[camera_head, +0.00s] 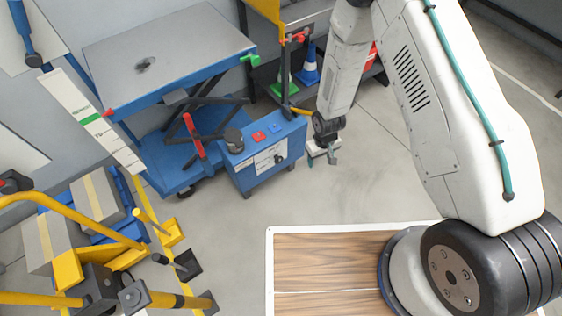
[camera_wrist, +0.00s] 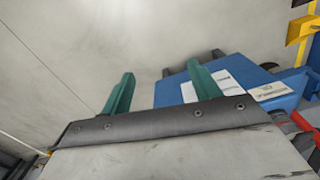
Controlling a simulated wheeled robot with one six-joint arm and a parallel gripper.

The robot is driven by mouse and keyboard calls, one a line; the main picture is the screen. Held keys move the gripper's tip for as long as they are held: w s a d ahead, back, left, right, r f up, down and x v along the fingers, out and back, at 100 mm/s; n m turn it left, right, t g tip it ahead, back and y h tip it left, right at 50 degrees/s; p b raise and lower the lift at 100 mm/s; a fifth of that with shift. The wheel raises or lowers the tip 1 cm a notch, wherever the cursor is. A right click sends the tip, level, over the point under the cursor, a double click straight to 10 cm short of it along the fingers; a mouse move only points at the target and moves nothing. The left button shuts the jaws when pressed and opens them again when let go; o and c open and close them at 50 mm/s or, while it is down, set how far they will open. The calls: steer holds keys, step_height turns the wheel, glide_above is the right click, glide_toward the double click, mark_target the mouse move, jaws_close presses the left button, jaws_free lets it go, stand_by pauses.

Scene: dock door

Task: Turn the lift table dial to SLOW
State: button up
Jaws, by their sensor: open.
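The blue lift table (camera_head: 160,52) with a grey top stands at the upper left of the head view. A blue control box (camera_head: 250,180) stands at its right front corner. The dial's setting is too small to read. My gripper (camera_head: 323,158) is to the right of the box, apart from it. In the wrist view its green fingers (camera_wrist: 162,88) are spread and empty, with the blue box (camera_wrist: 240,78) behind.
A red lever (camera_head: 194,137) stands beside the box. Traffic cones (camera_head: 309,68) stand on the shelf behind. Yellow rails (camera_head: 75,204) and boxes (camera_head: 92,198) fill the lower left. A wood-topped surface (camera_head: 320,262) lies in front. The grey floor between is clear.

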step_height(320, 180, down, 15)
steer(key=s+a+n+t+y, duration=0.1)
steer(key=s+a+t, duration=0.1)
steer(key=a, duration=0.1)
steer(key=n+t+y, duration=0.1)
steer(key=t+y, duration=0.5)
steer(key=t, duration=0.3)
glide_toward(280, 160)
steer(key=w+f, duration=0.1)
steer(key=f, duration=0.1)
steer(key=x, duration=0.5)
steer(key=r+x, duration=0.1)
steer(key=x, duration=0.1)
steer(key=shift+w+a+f, duration=0.15)
steer(key=shift+w+a, duration=0.15)
steer(key=shift+a, duration=0.3)
steer(key=shift+y, duration=0.3)
steer(key=c, duration=0.9)
